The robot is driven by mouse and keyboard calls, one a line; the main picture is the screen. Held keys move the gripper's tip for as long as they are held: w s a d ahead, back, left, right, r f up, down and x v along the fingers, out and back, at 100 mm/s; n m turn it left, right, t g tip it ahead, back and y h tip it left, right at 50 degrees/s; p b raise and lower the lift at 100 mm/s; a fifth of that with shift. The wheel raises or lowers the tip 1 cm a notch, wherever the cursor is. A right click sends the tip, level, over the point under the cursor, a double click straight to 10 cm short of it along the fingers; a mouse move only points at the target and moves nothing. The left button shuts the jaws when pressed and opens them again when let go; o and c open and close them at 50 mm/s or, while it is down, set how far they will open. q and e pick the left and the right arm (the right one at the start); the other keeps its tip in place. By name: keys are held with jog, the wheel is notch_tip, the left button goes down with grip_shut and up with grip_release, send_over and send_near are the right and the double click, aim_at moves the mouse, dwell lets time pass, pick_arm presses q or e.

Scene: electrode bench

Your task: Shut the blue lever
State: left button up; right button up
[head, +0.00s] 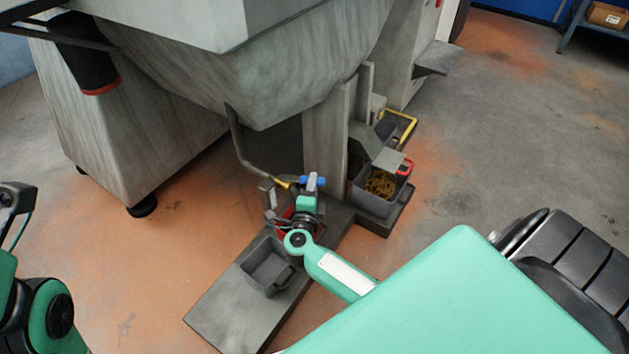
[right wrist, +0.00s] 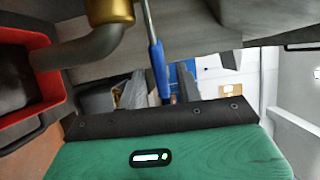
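The blue lever (head: 320,181) is at the lower end of a bent pipe (head: 243,155) with a brass fitting (head: 283,185), under the large grey hopper. In the right wrist view the blue lever (right wrist: 158,68) hangs on a thin metal rod close beside the brass fitting (right wrist: 108,10). My right gripper (head: 304,196) is right at the lever and partly covers it in the head view. Its fingertips do not show clearly, so its opening and any contact with the lever cannot be told. My left arm shows at the left edge; its gripper is not visible.
A red-rimmed container (right wrist: 52,60) is left of the fitting in the wrist view. A grey open bin (head: 268,268) stands on the low platform (head: 222,310). Right of the support post (head: 325,140) is a bin with yellowish contents (head: 380,185). Open floor lies to the right.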

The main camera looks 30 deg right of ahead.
jog(key=shift+b+x, duration=0.55)
jog(key=shift+x, duration=1.45)
grip_shut()
